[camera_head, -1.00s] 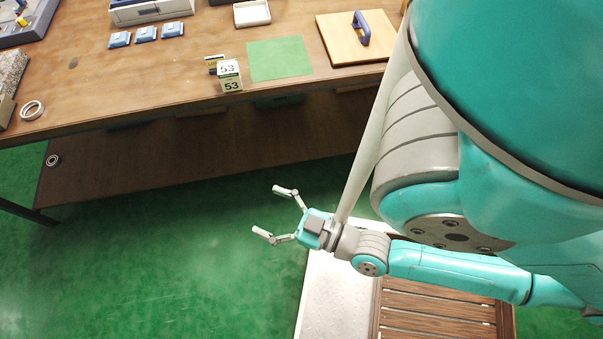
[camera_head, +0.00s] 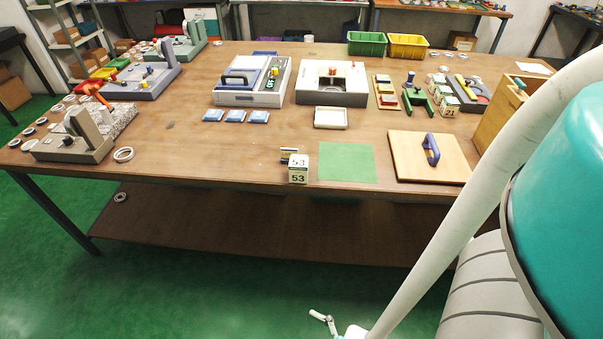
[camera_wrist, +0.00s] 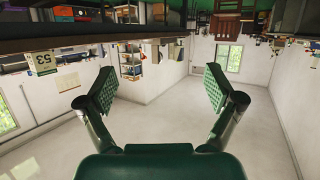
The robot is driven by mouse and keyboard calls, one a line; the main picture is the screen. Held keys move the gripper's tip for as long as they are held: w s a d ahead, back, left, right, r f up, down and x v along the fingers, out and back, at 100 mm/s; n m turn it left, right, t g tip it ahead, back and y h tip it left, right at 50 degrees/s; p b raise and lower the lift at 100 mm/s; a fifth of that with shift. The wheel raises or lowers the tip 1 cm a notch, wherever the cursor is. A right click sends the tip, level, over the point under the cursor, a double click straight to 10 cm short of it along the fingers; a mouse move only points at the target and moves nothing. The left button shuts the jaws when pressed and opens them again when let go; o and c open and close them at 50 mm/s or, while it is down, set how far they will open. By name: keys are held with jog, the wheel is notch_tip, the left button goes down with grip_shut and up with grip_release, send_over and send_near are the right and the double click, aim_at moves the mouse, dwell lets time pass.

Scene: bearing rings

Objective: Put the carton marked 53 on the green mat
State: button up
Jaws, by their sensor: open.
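The carton marked 53 (camera_head: 298,169) is a small white box with a dark band, standing near the front edge of the table. The green mat (camera_head: 347,162) lies flat just right of it, bare. In the wrist view the carton (camera_wrist: 43,62) shows at the left, upside down. My gripper (camera_wrist: 157,88) is open and empty in the wrist view, apart from the carton. In the head view only one finger and part of my gripper show at the bottom edge, below and in front of the table.
A small dark-and-yellow box (camera_head: 288,154) stands close behind the carton. A wooden board with a blue handle (camera_head: 430,150) lies right of the mat. A bearing ring (camera_head: 123,154) is at left.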

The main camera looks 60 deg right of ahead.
jog(key=w+d+f+m+h, duration=0.2)
jog(key=w+d+f+h, duration=0.15)
jog(key=w+d, duration=0.35)
jog(key=m+g+h, duration=0.7)
jog(key=m+h, duration=0.3)
jog(key=h, duration=0.1)
send_near(298, 171)
jog(key=d, duration=0.2)
jog(key=x, duration=0.4)
jog(key=shift+w+d+f, duration=0.25)
jog(key=shift+f, duration=0.1)
jog(key=shift+w+r+x, duration=0.1)
jog(key=shift+r+x, duration=0.05)
jog(key=shift+x, duration=1.2)
jog(key=shift+w+r+x, duration=0.15)
jog(key=shift+x, duration=1.15)
jog(key=shift+a, duration=0.1)
jog(key=c, duration=1.5)
grip_shut()
jog(key=shift+r, duration=0.15)
